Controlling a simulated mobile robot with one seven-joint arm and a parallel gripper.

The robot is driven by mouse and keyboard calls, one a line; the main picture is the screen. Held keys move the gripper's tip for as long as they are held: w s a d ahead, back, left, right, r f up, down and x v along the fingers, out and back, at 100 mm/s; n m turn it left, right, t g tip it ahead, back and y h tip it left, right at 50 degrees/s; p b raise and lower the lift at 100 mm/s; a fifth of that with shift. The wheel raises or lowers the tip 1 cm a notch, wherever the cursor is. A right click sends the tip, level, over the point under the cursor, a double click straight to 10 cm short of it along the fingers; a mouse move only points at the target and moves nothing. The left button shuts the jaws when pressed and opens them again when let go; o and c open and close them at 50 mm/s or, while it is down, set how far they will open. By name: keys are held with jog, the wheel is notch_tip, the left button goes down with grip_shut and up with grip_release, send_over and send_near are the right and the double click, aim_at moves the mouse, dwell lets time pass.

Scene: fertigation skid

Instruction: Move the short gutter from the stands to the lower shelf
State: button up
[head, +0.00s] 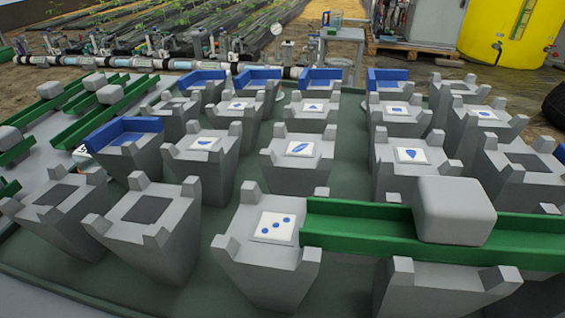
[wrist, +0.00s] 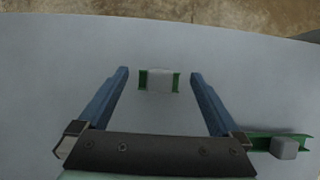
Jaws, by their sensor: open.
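A green gutter (head: 355,224) rests across stands (head: 440,285) at the front right in the head view, with a grey block (head: 455,210) on it. Its right end is out of frame. In the wrist view my gripper (wrist: 160,73) is open, its two blue fingers apart with nothing held. Between and below the fingers a small green piece (wrist: 143,80) with a pale block (wrist: 159,80) lies on a grey surface. Whether it is the short gutter, I cannot tell. My gripper does not show in the head view. No lower shelf can be made out for certain.
More green gutters (head: 112,113) with grey blocks lie on a pale surface at the left. Another gutter (wrist: 268,136) shows at lower right in the wrist view. Many grey stands, some with blue-marked cards (head: 272,227), crowd the green floor. Blue corner pieces (head: 120,135) sit on several.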

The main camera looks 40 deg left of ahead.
jog(key=p+v, duration=0.5)
jog(key=v, duration=0.5)
jog(key=shift+r, duration=0.4)
jog(key=shift+s+d, duration=0.1)
jog(key=shift+s, duration=0.1)
